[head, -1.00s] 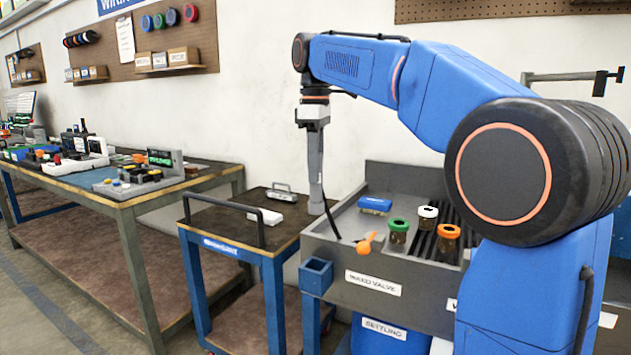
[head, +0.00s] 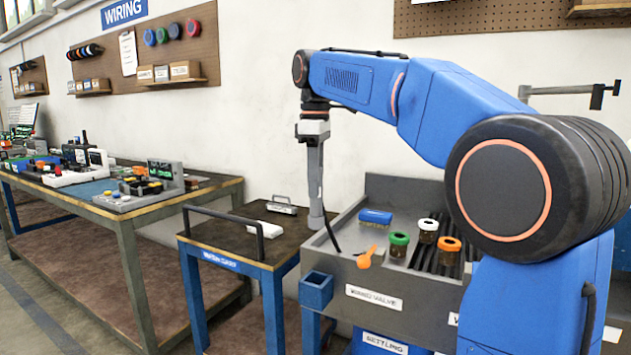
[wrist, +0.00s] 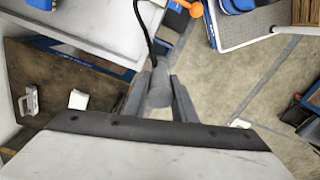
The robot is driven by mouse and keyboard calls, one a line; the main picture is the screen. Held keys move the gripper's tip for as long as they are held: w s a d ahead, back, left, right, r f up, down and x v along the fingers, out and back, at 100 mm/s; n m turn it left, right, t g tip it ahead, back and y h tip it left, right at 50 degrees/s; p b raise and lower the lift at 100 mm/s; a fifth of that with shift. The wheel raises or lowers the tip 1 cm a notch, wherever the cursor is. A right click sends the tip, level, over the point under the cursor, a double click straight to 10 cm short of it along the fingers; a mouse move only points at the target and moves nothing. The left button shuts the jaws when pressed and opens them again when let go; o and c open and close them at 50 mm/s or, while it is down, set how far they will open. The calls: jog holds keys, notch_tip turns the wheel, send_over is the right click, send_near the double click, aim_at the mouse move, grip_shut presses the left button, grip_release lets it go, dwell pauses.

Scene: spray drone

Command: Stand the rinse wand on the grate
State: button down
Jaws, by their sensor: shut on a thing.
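My gripper (head: 313,132) is shut on the rinse wand (head: 316,180), a grey upright rod with a flared lower end. In the wrist view, the wand (wrist: 158,92) sits between my two fingers, and a black hose runs from it. In the head view, the wand hangs roughly vertical where the brown cart top meets the sink's left edge; I cannot tell its exact height. The dark slatted grate (head: 424,262) is in the grey sink unit to the right, partly hidden by jars and my arm.
Jars with green (head: 398,245), white (head: 428,230) and orange (head: 449,250) lids stand at the grate. A blue brush-like block (head: 376,216) and orange valve handle (head: 366,257) are nearer the wand. The cart (head: 228,243) has a raised handle rail.

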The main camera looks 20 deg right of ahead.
jog(key=w+d, duration=0.4)
jog(key=d, duration=0.3)
jog(key=w+d, duration=0.4)
jog(key=d, duration=0.3)
jog(key=shift+w+d, duration=0.25)
jog(key=shift+w, duration=0.15)
dwell(0.5)
notch_tip(320, 180, down, 10)
jog(key=shift+f, duration=0.25)
dwell(0.9)
jog(key=shift+f, duration=0.4)
dwell(0.7)
jog(key=c, duration=1.4)
grip_release()
